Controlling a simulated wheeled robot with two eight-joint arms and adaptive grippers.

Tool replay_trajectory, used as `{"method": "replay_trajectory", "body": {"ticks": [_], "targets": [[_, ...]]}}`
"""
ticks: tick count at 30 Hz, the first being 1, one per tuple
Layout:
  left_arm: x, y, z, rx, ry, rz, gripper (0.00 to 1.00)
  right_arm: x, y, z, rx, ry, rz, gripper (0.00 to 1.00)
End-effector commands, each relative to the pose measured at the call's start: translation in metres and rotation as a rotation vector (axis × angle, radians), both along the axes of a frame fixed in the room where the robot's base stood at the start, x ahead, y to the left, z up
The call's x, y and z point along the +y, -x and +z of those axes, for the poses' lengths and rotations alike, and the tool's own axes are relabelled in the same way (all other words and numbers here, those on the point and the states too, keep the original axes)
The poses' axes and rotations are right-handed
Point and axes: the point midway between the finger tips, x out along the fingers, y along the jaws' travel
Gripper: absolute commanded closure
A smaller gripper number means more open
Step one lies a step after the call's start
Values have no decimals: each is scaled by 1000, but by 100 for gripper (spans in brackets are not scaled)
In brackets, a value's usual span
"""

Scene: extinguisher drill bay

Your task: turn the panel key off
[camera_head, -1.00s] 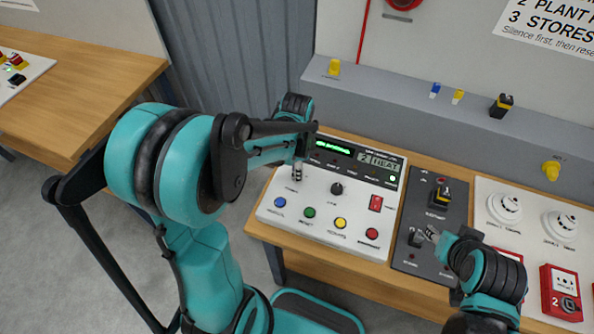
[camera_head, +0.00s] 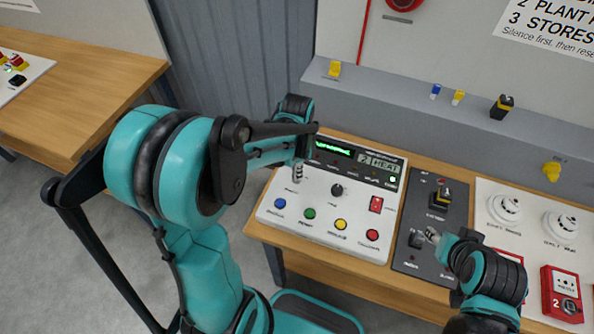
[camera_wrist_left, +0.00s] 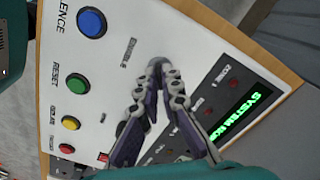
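The white alarm panel (camera_head: 270,214) stands on the wooden bench; its green-lit display strip also shows in the left wrist view (camera_wrist_left: 236,116). My left gripper (camera_head: 297,176) reaches down to the panel's upper left, above the blue button. In the left wrist view its fingers (camera_wrist_left: 159,66) converge, with their tips together at the panel face beside a printed label. The key itself is hidden at the fingertips; the grip on it is judged from the closed fingers and their place. My right gripper (camera_head: 432,235) is beside a dark switch on the grey panel (camera_head: 405,262); its opening is too small to tell.
A black knob (camera_head: 337,189), a red rocker switch (camera_head: 376,203) and blue (camera_head: 280,203), green (camera_head: 310,213), yellow (camera_head: 341,223) and red (camera_head: 372,234) buttons are close by on the panel. A grey ledge (camera_head: 400,100) runs behind the bench.

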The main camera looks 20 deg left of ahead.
Motion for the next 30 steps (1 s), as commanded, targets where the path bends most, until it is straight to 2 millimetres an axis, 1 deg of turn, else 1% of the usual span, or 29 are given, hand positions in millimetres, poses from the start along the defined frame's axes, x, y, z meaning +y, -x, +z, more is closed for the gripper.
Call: {"method": "replay_trajectory", "body": {"ticks": [18, 24, 30], "targets": [[0, 0, 0, -1, -1, 564, 100, 0, 0, -3, 0, 0, 0, 60], [0, 0, 0, -1, 0, 714, 100, 0, 0, -4, 0, 0, 0, 60], [0, 0, 0, -1, 0, 817, 100, 0, 0, -4, 0, 0, 0, 60]]}}
